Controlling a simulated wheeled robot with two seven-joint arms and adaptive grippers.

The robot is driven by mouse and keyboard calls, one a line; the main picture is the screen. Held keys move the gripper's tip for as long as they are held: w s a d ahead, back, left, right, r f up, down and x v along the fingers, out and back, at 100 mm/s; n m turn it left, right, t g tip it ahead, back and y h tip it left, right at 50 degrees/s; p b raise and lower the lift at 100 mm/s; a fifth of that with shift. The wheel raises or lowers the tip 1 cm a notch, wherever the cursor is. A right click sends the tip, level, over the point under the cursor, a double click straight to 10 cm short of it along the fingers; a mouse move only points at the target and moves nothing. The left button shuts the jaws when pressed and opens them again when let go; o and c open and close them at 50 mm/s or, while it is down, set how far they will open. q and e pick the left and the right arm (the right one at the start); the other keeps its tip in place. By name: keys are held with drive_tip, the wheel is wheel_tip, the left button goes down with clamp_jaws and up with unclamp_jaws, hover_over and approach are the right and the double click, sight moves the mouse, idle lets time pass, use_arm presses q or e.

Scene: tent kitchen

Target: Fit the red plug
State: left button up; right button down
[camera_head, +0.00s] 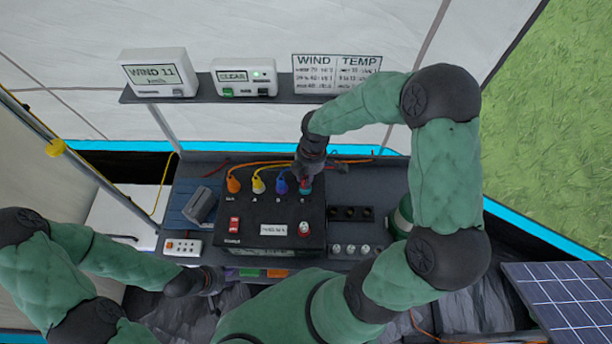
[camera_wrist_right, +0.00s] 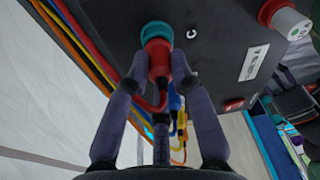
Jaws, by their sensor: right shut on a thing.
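The red plug (camera_wrist_right: 157,60) is between the fingers of my right gripper (camera_wrist_right: 161,75), which is shut on it. Its nose is at a teal ring socket (camera_wrist_right: 154,31) marked C on the black box (camera_head: 268,215). Plug and ring look lined up and touching; I cannot tell how deep the plug sits. In the head view the red plug (camera_head: 305,184) shows just below my right gripper (camera_head: 306,172), at the right end of the socket row. My left gripper (camera_head: 212,281) is low in front of the box, partly hidden, its jaws unclear.
Orange (camera_head: 233,184), yellow (camera_head: 258,185) and blue (camera_head: 281,186) plugs stand in the same row, with cables running back. The box also has a red switch (camera_head: 234,225) and a red-and-white knob (camera_head: 304,229). A shelf (camera_head: 200,95) with displays is behind.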

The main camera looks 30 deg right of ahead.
drive_tip(key=shift+f, duration=0.3)
drive_tip(key=c, duration=1)
unclamp_jaws()
wheel_tip(320, 180, up, 12)
drive_tip(key=d, duration=0.1)
drive_tip(key=shift+d, duration=0.25)
drive_tip(key=shift+s, duration=0.1)
